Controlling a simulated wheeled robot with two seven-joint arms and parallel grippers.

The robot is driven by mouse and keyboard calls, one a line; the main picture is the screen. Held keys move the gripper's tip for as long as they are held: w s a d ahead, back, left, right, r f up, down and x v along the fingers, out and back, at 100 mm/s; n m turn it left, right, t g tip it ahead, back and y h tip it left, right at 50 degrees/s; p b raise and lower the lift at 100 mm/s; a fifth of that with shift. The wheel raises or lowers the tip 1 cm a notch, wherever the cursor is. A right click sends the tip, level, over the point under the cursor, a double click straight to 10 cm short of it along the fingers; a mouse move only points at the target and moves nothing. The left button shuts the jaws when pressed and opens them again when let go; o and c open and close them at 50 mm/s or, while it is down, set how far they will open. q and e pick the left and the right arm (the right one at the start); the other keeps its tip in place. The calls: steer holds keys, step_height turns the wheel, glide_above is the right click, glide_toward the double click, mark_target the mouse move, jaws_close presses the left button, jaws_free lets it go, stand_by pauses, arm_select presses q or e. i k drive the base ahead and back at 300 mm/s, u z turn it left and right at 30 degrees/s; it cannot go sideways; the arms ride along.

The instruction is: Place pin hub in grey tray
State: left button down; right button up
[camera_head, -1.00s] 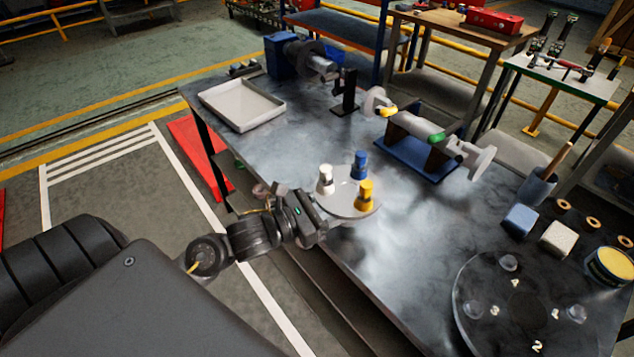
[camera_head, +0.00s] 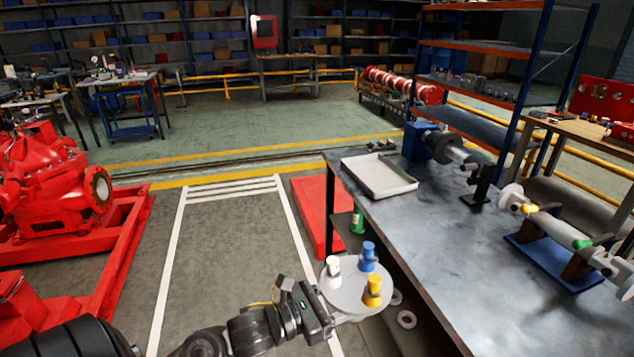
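The pin hub is a round light-grey disc (camera_head: 345,297) with a white, a blue and a yellow pin standing on it. My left gripper (camera_head: 330,316) is at the disc's near-left rim and appears shut on it; the fingertips are mostly hidden. The disc is about level, in the air by the table's left edge. The grey tray (camera_head: 378,189) is a shallow, empty, light-grey rectangle on the far left corner of the table, beyond the hub. My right gripper is out of view.
The dark metal table (camera_head: 450,235) has clear room right of the hub. A blue-ended shaft assembly (camera_head: 455,152) and a blue stand (camera_head: 553,262) occupy its far and right sides. A green bottle (camera_head: 357,220) and a ring (camera_head: 406,319) show below the table's edge.

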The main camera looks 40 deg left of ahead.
mark_target(363, 178)
steer(key=u, duration=0.65)
steer(key=k, duration=0.85)
steer(key=u, duration=0.9)
steer(key=i, duration=1.35)
steer(key=z, duration=0.8)
steer(key=i, duration=0.65)
steer(key=z, duration=1.1)
steer(key=i, duration=0.35)
steer(key=z, duration=0.35)
